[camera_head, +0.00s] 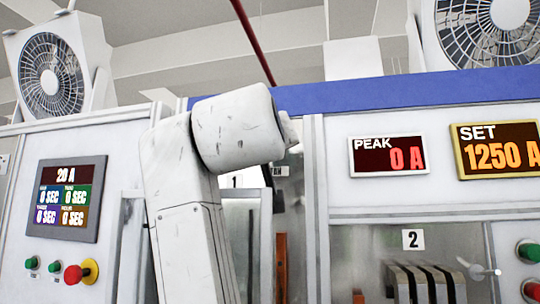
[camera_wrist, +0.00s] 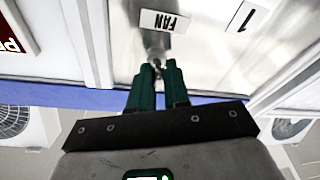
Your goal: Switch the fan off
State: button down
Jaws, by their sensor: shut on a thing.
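The fan switch (camera_wrist: 155,42) is a small grey metallic piece beside the FAN label (camera_wrist: 165,21) in the wrist view, which looks upside down. My gripper (camera_wrist: 158,68) has its green fingers close together on the end of the switch. The fingertips hide part of it, so its exact position is hard to tell. In the head view the FAN label (camera_head: 280,170) shows just past my arm, which hides the gripper and switch. A white box fan (camera_head: 52,75) stands on top of the cabinet at left, and another fan (camera_head: 490,30) at top right.
A panel with a 20 A display (camera_head: 72,190) is at left, above a red emergency button (camera_head: 73,275). A PEAK display (camera_head: 388,156) reads 0 A and a SET display (camera_head: 496,148) reads 1250 A. Grey breaker levers (camera_head: 425,280) sit below label 2 (camera_head: 413,239).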

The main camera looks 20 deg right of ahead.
jog(key=shift+f+t, duration=0.2)
jog(key=shift+t, duration=0.2)
jog(key=c, duration=1.1)
grip_release()
jog(key=shift+r, duration=0.3)
jog(key=s+r+b, duration=0.3)
jog(key=s+r, duration=0.9)
jog(key=s, duration=0.2)
jog(key=shift+r+b, duration=0.2)
jog(key=shift+b, duration=0.2)
